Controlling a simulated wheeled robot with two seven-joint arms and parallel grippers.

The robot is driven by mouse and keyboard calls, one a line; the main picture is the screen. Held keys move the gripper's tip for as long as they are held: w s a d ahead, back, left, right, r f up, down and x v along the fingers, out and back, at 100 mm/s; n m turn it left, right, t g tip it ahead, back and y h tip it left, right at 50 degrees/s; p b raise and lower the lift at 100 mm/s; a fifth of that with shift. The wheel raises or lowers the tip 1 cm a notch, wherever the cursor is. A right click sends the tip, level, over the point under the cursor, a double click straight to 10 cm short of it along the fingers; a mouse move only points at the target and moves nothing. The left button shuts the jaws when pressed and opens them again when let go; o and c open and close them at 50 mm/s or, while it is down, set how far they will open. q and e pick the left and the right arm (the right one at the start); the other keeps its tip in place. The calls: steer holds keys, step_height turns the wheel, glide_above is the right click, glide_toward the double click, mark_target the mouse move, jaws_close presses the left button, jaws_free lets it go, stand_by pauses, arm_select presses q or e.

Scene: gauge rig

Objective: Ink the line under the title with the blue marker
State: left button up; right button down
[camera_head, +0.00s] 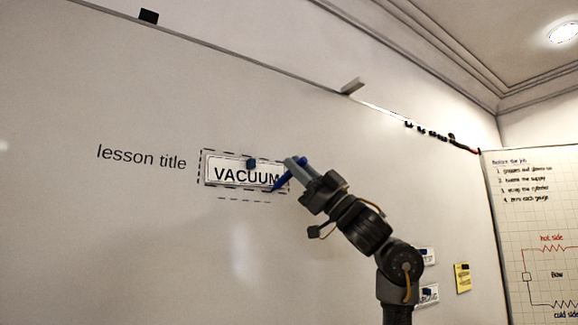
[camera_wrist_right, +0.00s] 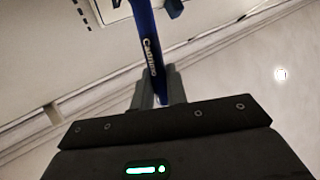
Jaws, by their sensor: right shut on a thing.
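The title card reading VACUUM (camera_head: 236,174) sits inside a dashed frame on the whiteboard, held by a small blue magnet (camera_head: 251,163). Under it runs a short dashed line (camera_head: 245,200); I see no blue ink on it. My right gripper (camera_head: 293,167) is shut on the blue marker (camera_head: 281,181), at the right end of the card. The marker slants down and left, its lower end near the card's lower right corner; I cannot tell whether it touches the board. In the right wrist view the marker (camera_wrist_right: 149,48) stands between the fingers (camera_wrist_right: 160,85). My left gripper is out of view.
The words "lesson title" (camera_head: 142,157) stand left of the card. Smaller cards (camera_head: 427,294) and a yellow note (camera_head: 462,278) are at lower right, partly behind my right arm. A gridded chart (camera_head: 535,215) hangs at far right. The board below the dashed line is clear.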

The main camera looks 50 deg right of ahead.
steer(key=shift+d, duration=0.2)
steer(key=shift+w+a, duration=0.15)
steer(key=shift+a, duration=0.1)
steer(key=shift+w+a, duration=0.3)
steer(key=shift+a, duration=0.6)
steer(key=shift+w+a, duration=0.3)
steer(key=shift+a, duration=0.55)
steer(key=shift+w+a, duration=0.35)
steer(key=shift+a, duration=0.55)
steer(key=shift+w+a, duration=0.3)
steer(key=shift+a, duration=0.55)
steer(key=shift+p, duration=0.3)
steer(key=shift+w+a, duration=0.3)
steer(key=shift+a, duration=0.6)
steer(key=shift+w+a, duration=0.3)
steer(key=shift+a, duration=0.55)
